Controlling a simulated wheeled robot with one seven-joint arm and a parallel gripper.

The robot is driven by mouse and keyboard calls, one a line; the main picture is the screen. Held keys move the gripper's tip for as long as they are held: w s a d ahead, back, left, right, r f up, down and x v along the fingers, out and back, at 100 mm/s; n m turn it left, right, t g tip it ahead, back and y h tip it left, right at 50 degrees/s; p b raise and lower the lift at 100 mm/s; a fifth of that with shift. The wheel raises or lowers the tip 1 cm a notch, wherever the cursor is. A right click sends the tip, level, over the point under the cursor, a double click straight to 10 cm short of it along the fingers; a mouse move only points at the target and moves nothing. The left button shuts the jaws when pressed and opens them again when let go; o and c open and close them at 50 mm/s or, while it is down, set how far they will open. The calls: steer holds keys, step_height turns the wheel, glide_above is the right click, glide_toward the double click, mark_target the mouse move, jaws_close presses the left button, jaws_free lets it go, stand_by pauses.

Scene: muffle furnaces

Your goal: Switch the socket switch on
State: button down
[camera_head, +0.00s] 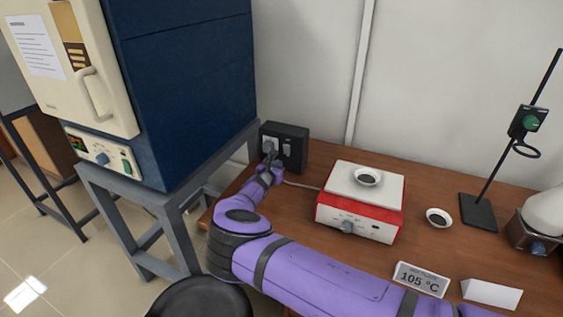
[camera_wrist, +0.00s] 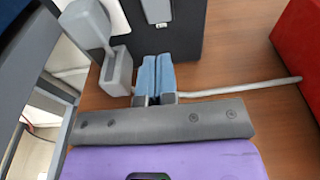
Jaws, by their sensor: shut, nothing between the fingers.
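The black socket box (camera_head: 297,151) stands on the wooden table against the wall, next to the blue furnace. Its front carries a light grey piece (camera_head: 287,146) on the right, which also shows at the top of the wrist view (camera_wrist: 157,10). A grey plug (camera_wrist: 88,22) with a cable is on the left in the wrist view. My gripper (camera_head: 269,161) is low in front of the socket box; in the wrist view its blue fingertips (camera_wrist: 156,62) are together and empty, near the box's lower front. I cannot tell the switch's position or whether the fingers touch the box.
A red and white hotplate (camera_head: 358,207) stands to the right, with a small dish (camera_head: 367,177) on it. A grey cable (camera_wrist: 240,88) runs along the table by my fingers. The blue furnace (camera_head: 190,90) on its grey stand is close on the left.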

steer(key=s+a, duration=0.1)
steer(key=s, duration=0.1)
steer(key=s+a+f, duration=0.1)
steer(key=s, duration=0.2)
steer(key=s+a, duration=0.1)
steer(key=s, duration=0.1)
steer(key=shift+s+f, duration=0.15)
steer(key=shift+s, duration=0.1)
